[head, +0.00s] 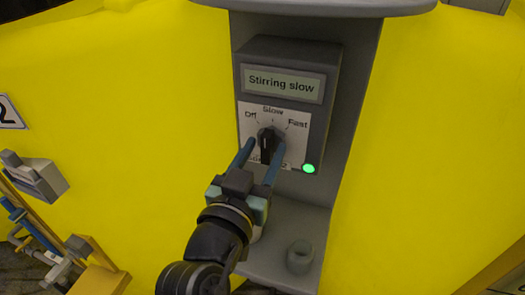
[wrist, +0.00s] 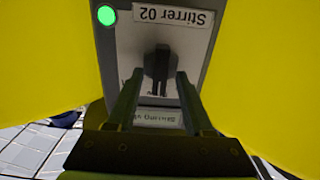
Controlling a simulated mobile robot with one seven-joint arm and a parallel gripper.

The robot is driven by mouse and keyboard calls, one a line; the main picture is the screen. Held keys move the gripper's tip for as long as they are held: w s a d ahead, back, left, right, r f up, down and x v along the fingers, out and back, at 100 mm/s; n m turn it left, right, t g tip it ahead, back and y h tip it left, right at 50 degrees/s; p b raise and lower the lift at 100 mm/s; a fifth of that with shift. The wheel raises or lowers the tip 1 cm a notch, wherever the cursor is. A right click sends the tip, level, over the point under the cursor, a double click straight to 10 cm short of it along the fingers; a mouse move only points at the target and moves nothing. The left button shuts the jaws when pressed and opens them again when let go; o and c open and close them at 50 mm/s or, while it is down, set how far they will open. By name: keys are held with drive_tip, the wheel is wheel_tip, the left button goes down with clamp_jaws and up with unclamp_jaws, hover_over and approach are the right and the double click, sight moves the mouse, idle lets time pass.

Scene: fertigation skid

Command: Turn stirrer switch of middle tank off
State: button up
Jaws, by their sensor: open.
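The stirrer switch (head: 266,143) is a black rotary knob on a white plate marked Off, Slow and Fast. The display (head: 281,84) above it reads "Stirring slow", and the green lamp (head: 309,169) is lit. My gripper (head: 264,147) is open, with its two blue fingers on either side of the knob. In the wrist view the knob (wrist: 158,67) stands between and ahead of the fingertips of my gripper (wrist: 157,75), and the plate reads "Stirrer 02", upside down. I cannot tell whether the fingers touch the knob.
The switch box (head: 333,85) is fixed to a grey bracket (head: 350,130) in front of a yellow tank (head: 120,90). A short grey cylinder (head: 300,257) stands on the ledge below. A grey box (head: 36,178) and blue pipework are at the left.

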clamp_jaws()
drive_tip(key=shift+n, duration=0.3)
drive_tip(key=n+p, duration=0.2)
drive_tip(key=shift+a+r+n, duration=0.1)
drive_tip(key=shift+n, duration=0.3)
drive_tip(key=n+p, duration=0.1)
drive_tip(key=n, duration=0.1)
drive_tip(key=n+p, duration=0.2)
drive_tip(key=n, duration=0.1)
drive_tip(key=shift+a+f, duration=0.1)
drive_tip(key=shift+f, duration=0.1)
drive_tip(key=shift+n, duration=0.4)
unclamp_jaws()
